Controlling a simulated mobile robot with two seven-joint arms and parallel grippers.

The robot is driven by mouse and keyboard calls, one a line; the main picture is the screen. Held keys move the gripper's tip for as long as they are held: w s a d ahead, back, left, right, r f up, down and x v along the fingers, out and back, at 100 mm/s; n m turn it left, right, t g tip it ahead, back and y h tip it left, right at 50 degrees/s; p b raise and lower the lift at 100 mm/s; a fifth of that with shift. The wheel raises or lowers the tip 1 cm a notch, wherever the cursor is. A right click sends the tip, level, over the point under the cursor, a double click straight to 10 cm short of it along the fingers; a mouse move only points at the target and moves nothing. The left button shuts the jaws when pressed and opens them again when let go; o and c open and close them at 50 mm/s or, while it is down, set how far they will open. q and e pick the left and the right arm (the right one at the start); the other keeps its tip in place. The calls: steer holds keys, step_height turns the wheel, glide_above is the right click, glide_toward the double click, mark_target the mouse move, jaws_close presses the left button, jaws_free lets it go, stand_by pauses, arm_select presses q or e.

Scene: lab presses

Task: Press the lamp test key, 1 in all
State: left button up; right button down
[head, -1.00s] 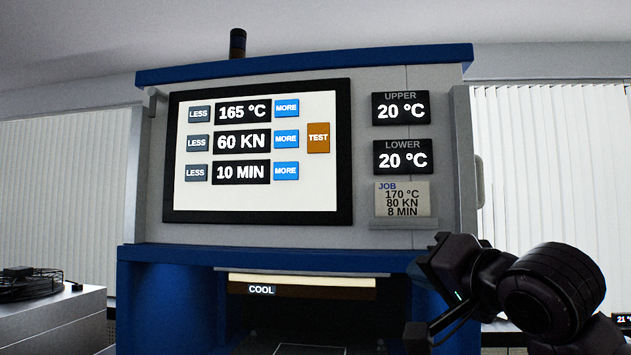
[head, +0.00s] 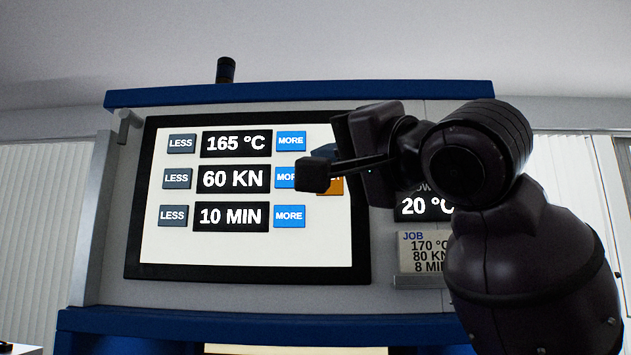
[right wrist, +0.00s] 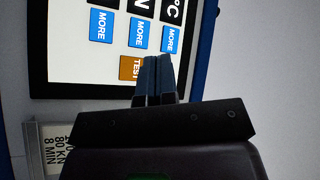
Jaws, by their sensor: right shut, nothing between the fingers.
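The lamp test key is the orange TEST key (head: 334,187) at the right of the press's lit screen (head: 250,248). In the head view my right gripper hides most of it. In the right wrist view the TEST key (right wrist: 130,68) shows beside the fingertips, partly covered by them. My right gripper (head: 312,177) is shut and empty in front of the screen, its fingertips over the edge of the middle MORE key and the TEST key. In the right wrist view its closed fingers (right wrist: 155,75) point at the screen. I cannot tell whether they touch it. My left gripper is not in view.
Blue MORE keys (head: 290,141) and grey LESS keys (head: 181,144) flank readouts of 165 °C, 60 KN and 10 MIN. A job card (head: 422,252) sits right of the screen, partly behind my arm. A dark lamp post (head: 225,70) stands on top of the press.

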steer(key=shift+s+a+r, duration=0.1)
steer(key=shift+r, duration=0.1)
stand_by(0.3)
arm_select(q)
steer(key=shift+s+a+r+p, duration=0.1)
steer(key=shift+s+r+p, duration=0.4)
steer(key=shift+p, duration=0.75)
arm_select(e)
steer(key=w, duration=0.8)
steer(key=shift+w, duration=0.4)
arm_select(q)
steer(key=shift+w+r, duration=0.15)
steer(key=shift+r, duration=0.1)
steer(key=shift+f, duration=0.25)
